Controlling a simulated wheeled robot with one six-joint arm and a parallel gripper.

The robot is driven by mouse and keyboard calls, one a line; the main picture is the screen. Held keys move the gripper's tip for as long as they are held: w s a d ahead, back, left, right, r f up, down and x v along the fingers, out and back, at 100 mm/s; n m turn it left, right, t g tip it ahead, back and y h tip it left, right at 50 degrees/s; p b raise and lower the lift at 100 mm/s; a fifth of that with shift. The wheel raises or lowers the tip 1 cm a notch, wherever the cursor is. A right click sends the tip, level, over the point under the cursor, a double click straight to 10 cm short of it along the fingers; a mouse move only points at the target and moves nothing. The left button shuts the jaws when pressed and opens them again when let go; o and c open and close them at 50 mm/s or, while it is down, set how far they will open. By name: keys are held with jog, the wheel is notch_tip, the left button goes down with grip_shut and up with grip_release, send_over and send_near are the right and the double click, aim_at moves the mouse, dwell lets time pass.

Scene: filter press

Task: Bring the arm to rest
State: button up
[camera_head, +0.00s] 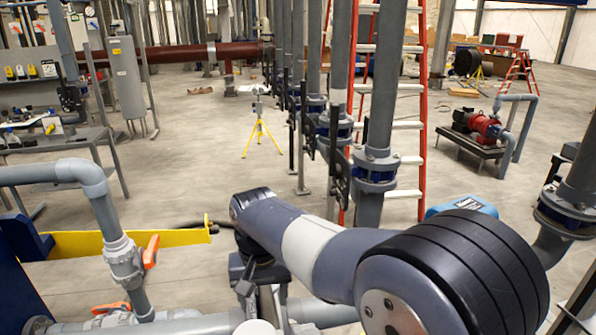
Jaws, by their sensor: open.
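My arm (322,249) reaches from the lower right toward the middle of the head view. Its large black-ringed joint (465,265) fills the lower right. The grey link with a pale band runs up and left to a smaller joint (252,202). Below that joint are dark and grey parts that I cannot clearly tell apart. I cannot make out my gripper or its fingertips in this view.
Grey pipes with an orange-handled valve (124,262) and a yellow bar (130,241) stand at the left. Flanged vertical pipes (376,130) and an orange ladder (415,100) rise behind the arm. A yellow tripod (260,128) stands on open floor. A red pump (483,126) is right.

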aim_at(267, 304)
notch_tip(267, 304, down, 4)
jog(key=b, duration=0.3)
jog(key=shift+f, duration=0.25)
jog(key=shift+w+d+r+n, duration=0.15)
jog(key=shift+d+r+n, duration=0.05)
jog(key=shift+d+n, duration=0.1)
jog(key=shift+w+d+r+n+b, duration=0.15)
jog(key=shift+d+n+b, duration=0.15)
jog(key=shift+d+n, duration=0.25)
jog(key=shift+w+d+f+n+b, duration=0.15)
jog(key=shift+d+n+b, duration=0.15)
jog(key=shift+n, duration=0.35)
jog(key=shift+r, duration=0.1)
jog(key=shift+d, duration=0.1)
